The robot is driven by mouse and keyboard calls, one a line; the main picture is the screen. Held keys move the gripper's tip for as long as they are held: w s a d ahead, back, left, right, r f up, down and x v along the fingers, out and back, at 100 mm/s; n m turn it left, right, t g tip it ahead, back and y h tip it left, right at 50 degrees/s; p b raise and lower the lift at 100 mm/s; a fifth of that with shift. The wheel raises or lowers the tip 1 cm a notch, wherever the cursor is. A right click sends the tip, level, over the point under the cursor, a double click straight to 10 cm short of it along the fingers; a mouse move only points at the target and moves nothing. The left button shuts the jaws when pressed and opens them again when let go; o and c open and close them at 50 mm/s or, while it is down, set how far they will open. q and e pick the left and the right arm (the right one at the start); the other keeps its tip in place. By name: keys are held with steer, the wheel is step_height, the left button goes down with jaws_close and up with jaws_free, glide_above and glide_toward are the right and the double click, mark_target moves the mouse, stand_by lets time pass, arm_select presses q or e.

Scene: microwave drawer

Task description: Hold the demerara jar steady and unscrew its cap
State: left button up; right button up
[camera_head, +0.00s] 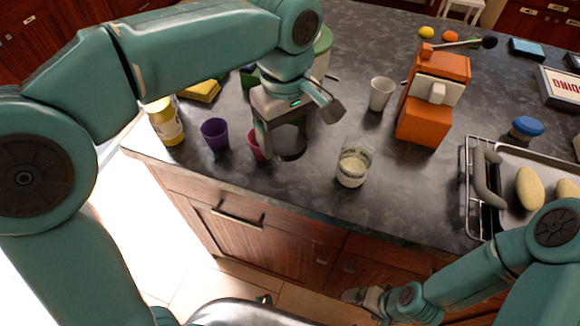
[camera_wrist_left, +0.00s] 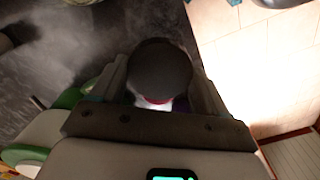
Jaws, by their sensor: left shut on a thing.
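My left gripper (camera_head: 288,148) points down over the counter and is shut on a dark round piece (camera_head: 291,141). In the left wrist view this dark round piece (camera_wrist_left: 160,70) sits between the two fingers, its flat face toward the camera. It looks like a cap or jar top; I cannot tell whether a jar is under it. A clear glass jar (camera_head: 352,165) with pale contents stands upright to the right, apart from the gripper, and no cap shows on it. No demerara label is readable. My right gripper (camera_head: 366,298) is low in front of the cabinets; its jaws are unclear.
A red cup (camera_head: 255,145) is close beside the left gripper. A purple cup (camera_head: 215,133) and a yellow jar (camera_head: 165,122) stand further left. A white cup (camera_head: 381,94), an orange machine (camera_head: 433,100) and a tray (camera_head: 510,215) are to the right. The counter's front edge is near.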

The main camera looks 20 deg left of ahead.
arm_select(q)
glide_above(287, 175)
step_height(287, 175, down, 4)
steer(key=shift+s+f, duration=0.2)
steer(key=shift+f, duration=0.55)
step_height(287, 175, down, 3)
steer(key=shift+d+r+b, duration=0.1)
steer(key=shift+b, duration=0.3)
steer(key=shift+f, duration=0.5)
steer(key=shift+f, duration=0.1)
steer(key=shift+f, duration=0.2)
steer(key=o, duration=1.1)
steer(key=shift+r, duration=0.1)
steer(key=shift+o, duration=0.2)
steer(key=shift+w+r, duration=0.2)
steer(key=shift+r, duration=0.35)
step_height(287, 175, up, 11)
steer(key=shift+r+p, duration=0.15)
steer(key=shift+p, duration=0.75)
